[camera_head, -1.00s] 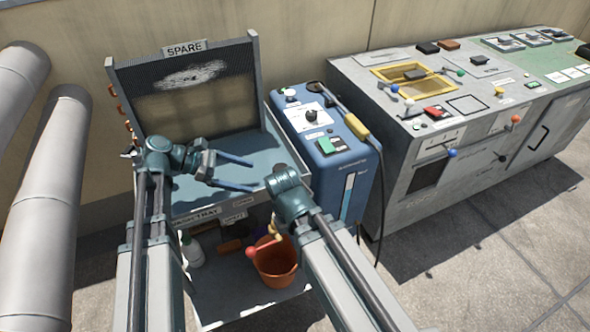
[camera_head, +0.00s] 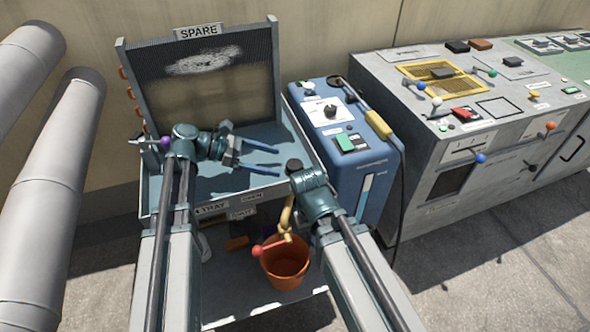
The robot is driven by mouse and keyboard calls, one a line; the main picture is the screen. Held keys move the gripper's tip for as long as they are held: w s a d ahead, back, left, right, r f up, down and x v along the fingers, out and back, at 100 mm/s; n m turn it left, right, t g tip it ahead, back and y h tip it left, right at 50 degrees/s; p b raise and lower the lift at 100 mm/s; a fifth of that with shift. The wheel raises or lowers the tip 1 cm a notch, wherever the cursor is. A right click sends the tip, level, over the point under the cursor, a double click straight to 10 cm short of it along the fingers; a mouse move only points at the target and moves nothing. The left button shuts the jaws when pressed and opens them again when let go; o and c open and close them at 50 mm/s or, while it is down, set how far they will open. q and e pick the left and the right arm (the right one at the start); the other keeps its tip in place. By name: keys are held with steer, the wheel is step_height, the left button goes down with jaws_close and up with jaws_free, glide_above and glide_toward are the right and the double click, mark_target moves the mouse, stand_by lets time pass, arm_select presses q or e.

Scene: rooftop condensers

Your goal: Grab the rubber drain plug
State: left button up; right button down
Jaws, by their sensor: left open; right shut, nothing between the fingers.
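A dark, stubby upright piece, which looks like the rubber drain plug (camera_head: 294,165), stands at the front right corner of the blue-grey drain tray (camera_head: 215,178), above a brass tap. My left gripper (camera_head: 277,162) is over the tray, open and empty. Its two blue fingers point right, and their tips are a little left of the plug and apart from it. My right gripper (camera_head: 310,184) is just right of and in front of the plug; its fingers are hidden, and it holds nothing that I can see.
A meshed panel marked SPARE (camera_head: 200,85) rises behind the tray. A blue machine (camera_head: 345,150) stands close on the right, with a grey control console (camera_head: 470,130) beyond. The brass tap (camera_head: 287,215) hangs over an orange bucket (camera_head: 285,268) below. Thick pipes (camera_head: 45,190) fill the left.

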mark_target(290, 163)
arm_select(q)
steer(key=shift+r+b+x, duration=0.2)
steer(key=shift+b+x, duration=0.6)
steer(key=shift+x, duration=1.8)
steer(key=shift+w+d, duration=0.1)
steer(key=c, duration=1.4)
steer(key=shift+r, duration=0.15)
steer(key=shift+c, duration=0.2)
step_height(290, 163, up, 10)
steer(key=p, duration=1)
